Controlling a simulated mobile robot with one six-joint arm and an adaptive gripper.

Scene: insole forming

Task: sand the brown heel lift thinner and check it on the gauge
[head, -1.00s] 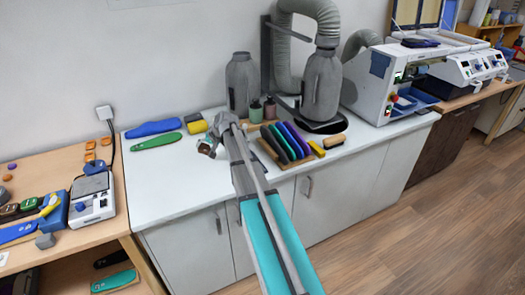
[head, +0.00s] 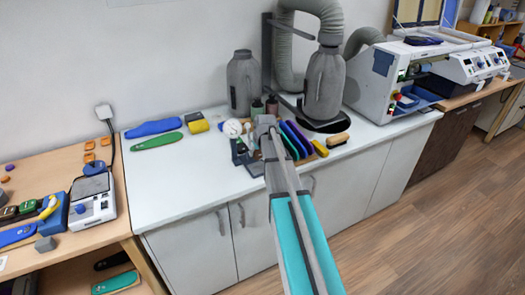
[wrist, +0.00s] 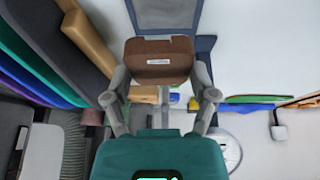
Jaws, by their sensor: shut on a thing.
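The brown heel lift (wrist: 158,58) sits between the two fingers of my gripper (wrist: 160,82) in the wrist view, a small pale label on its near face. My gripper is shut on it. A dark blue frame-like thing (wrist: 205,45) shows behind the lift; whether they touch I cannot tell. In the head view my gripper is at the left end of my arm over the white bench, and the lift is too small to make out. Part of a round dial (wrist: 226,148) also shows at lower right in the wrist view.
A rack of blue, purple and green sheets (head: 295,138) stands close on the right, with a wooden brush (head: 337,140) beyond it. Blue (head: 153,128) and green (head: 156,142) insoles and a yellow block (head: 198,126) lie at left. The bench's front left is clear.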

